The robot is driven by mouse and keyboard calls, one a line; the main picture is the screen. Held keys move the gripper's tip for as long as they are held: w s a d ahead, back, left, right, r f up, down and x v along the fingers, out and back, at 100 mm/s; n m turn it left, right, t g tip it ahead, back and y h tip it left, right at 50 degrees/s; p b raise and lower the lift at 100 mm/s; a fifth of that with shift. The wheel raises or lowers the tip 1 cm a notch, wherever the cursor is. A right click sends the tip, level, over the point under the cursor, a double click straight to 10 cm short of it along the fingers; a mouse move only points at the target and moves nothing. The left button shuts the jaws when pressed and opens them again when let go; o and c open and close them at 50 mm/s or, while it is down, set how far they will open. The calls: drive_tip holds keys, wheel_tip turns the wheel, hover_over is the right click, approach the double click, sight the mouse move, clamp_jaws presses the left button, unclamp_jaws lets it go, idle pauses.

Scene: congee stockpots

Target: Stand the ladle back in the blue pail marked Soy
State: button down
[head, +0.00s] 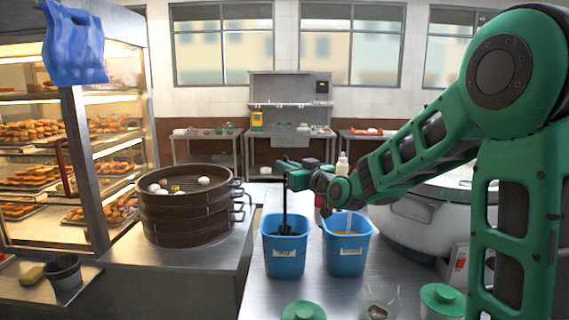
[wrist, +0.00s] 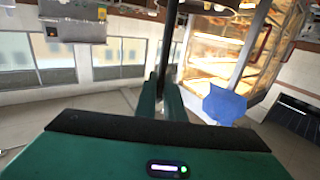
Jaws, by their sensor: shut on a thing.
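A blue pail (head: 283,262) stands on the steel counter in the head view; its small white label seems to read Soy. A second blue pail (head: 346,256) stands just right of it, with a label too small to read surely. The dark ladle (head: 284,208) is upright, its lower end down inside the left pail's mouth; whether it touches the bottom is hidden. My gripper (head: 285,173) is above that pail, shut on the upper part of the ladle's handle. In the wrist view the dark handle (wrist: 171,40) runs up from between my green fingers (wrist: 163,100).
A brown steamer (head: 185,215) with buns stands left of the pails. A large pot (head: 420,215) stands to the right. Green-lidded tubs (head: 303,311) and a clear container (head: 379,302) are at the front. A lit pastry cabinet (head: 70,150) fills the left.

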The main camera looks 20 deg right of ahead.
wheel_tip(320, 180, down, 12)
idle(1.4)
drive_tip(key=c, duration=1.8)
unclamp_jaws()
drive_tip(key=shift+o, duration=0.2)
drive_tip(key=shift+s, duration=0.1)
